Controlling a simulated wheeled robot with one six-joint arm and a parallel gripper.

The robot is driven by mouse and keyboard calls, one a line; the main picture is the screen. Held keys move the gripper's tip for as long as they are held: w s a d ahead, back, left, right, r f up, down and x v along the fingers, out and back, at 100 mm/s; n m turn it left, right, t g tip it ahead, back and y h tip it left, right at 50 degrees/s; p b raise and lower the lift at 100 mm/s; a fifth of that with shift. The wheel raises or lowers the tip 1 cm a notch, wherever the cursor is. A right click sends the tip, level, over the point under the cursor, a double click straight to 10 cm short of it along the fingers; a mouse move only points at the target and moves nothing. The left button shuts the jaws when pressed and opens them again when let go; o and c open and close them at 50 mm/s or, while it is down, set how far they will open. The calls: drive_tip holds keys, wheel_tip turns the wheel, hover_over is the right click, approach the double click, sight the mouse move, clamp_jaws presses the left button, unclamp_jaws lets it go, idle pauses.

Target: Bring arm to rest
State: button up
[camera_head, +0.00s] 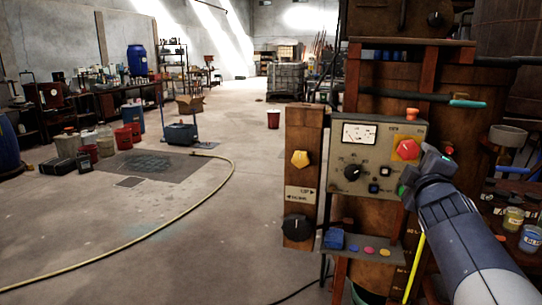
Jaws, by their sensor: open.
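My arm comes in from the lower right, and my gripper (424,168) is at its end in front of the right side of the grey control panel (340,170). It is open, and I see nothing between its jaws. A red mushroom button (407,149) on the panel is just above and left of my gripper. I cannot tell whether they touch. The arm hides the panel's lower right edge.
A wooden post (305,215) with a yellow knob (300,159) and a black knob (297,228) stands left of the panel. A small shelf (350,251) sits below. A teal-ended rod (466,104) juts out at upper right. Jars (532,238) stand at right. Open floor lies left, crossed by a hose (150,235).

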sight(408, 153)
drive_tip(key=x, duration=0.8)
drive_tip(key=m+p, duration=0.1)
drive_tip(key=m, duration=0.2)
drive_tip(key=shift+r+p, duration=0.2)
drive_tip(key=shift+p, duration=0.1)
drive_tip(key=m+p, duration=0.5)
drive_tip(key=m, duration=0.1)
drive_tip(key=shift+a, duration=0.1)
drive_tip(key=m+p, duration=0.3)
drive_tip(key=p, duration=0.2)
drive_tip(key=shift+m, duration=0.4)
drive_tip(key=m+p, duration=0.3)
drive_tip(key=p, duration=0.3)
drive_tip(key=shift+a+m, duration=0.1)
drive_tip(key=shift+m, duration=0.3)
drive_tip(key=shift+f+m+p, duration=0.2)
drive_tip(key=shift+m+p, duration=0.4)
drive_tip(key=shift+p, duration=0.15)
drive_tip(key=shift+f, duration=0.15)
